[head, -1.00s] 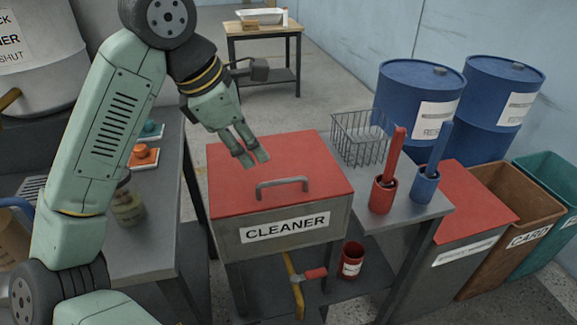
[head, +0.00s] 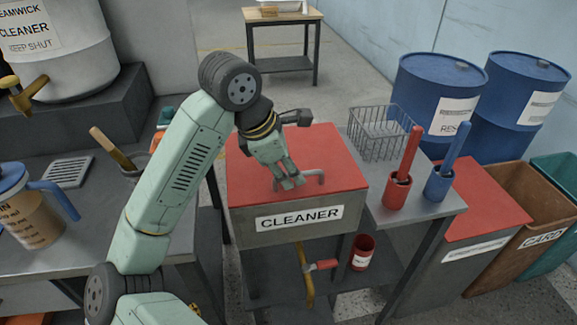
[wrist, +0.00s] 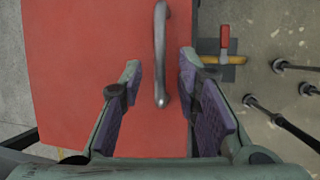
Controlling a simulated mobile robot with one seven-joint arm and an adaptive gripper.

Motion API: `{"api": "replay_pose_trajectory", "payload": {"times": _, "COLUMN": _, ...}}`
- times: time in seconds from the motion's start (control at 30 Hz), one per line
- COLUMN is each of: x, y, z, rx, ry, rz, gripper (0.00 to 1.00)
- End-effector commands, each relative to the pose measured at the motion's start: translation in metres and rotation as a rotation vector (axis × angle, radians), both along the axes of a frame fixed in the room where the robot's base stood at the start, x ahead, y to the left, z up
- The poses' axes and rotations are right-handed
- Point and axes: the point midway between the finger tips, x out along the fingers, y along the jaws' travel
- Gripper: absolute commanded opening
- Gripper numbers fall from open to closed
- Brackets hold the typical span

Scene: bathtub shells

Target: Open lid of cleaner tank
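The cleaner tank (head: 250,231) is a grey box with a white CLEANER label. Its flat red lid (head: 330,150) is shut. A grey bar handle (head: 318,174) stands near the lid's front edge; the wrist view also shows the handle (wrist: 160,50). My gripper (head: 290,184) is over the front of the lid at the handle's left end. In the wrist view my gripper (wrist: 160,78) is open, with one finger on each side of the handle's near end. I cannot tell whether either finger touches it.
A wire basket (head: 380,135), a red-handled brush holder (head: 397,190) and a blue one (head: 438,184) stand on the grey table right of the tank. Blue drums (head: 425,80) stand behind. A jug (head: 30,220) sits on the left bench. A yellow valve pipe with a red handle (head: 322,265) is below the tank.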

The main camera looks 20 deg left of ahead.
Motion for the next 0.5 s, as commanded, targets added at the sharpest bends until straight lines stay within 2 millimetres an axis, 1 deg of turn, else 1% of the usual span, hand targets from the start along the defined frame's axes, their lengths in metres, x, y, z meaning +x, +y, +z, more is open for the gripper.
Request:
{"api": "replay_pose_trajectory", "payload": {"times": 0.07, "x": -0.0001, "y": 0.0000, "z": 0.0002, "rx": 0.000, "ry": 0.000, "rz": 0.000, "gripper": 0.27}}
{"api": "replay_pose_trajectory", "payload": {"times": 0.43, "x": -0.0001, "y": 0.0000, "z": 0.0005, "rx": 0.000, "ry": 0.000, "rz": 0.000, "gripper": 0.02}}
{"api": "replay_pose_trajectory", "payload": {"times": 0.5, "x": -0.0001, "y": 0.0000, "z": 0.0005, "rx": 0.000, "ry": 0.000, "rz": 0.000, "gripper": 0.00}}
